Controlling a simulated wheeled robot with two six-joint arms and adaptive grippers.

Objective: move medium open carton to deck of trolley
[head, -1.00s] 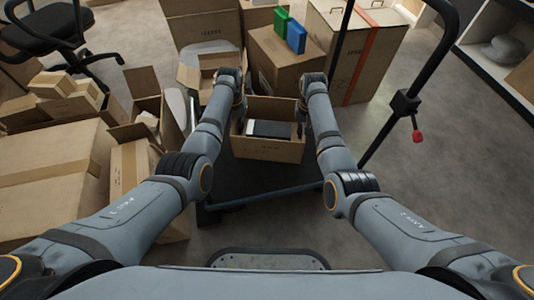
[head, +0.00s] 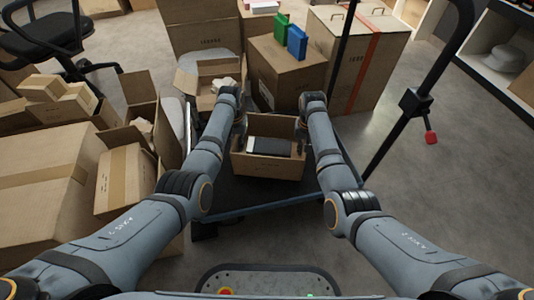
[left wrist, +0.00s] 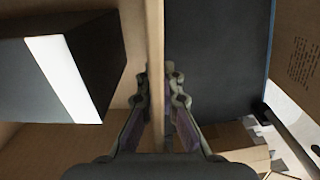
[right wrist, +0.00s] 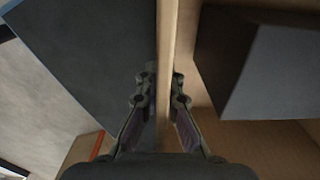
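The medium open carton (head: 266,166) is upright with its top open, and a dark box with a white band (head: 270,146) lies inside. My left gripper (head: 240,128) is shut on its left wall, and my right gripper (head: 302,128) on its right wall. In the left wrist view, the fingers (left wrist: 157,88) pinch the wall (left wrist: 155,40) from both sides. The right wrist view shows the same grip (right wrist: 163,88) on the other wall (right wrist: 167,35). The dark trolley deck (head: 235,192) lies beneath the carton. I cannot tell whether the carton touches it.
Open cartons and small boxes (head: 60,105) crowd the left. Behind the trolley, a carton (head: 285,70) carries a blue and a green item, and a taller carton (head: 350,60) has an orange strap. The black trolley handle (head: 395,130) rises at right. Floor at right is clear.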

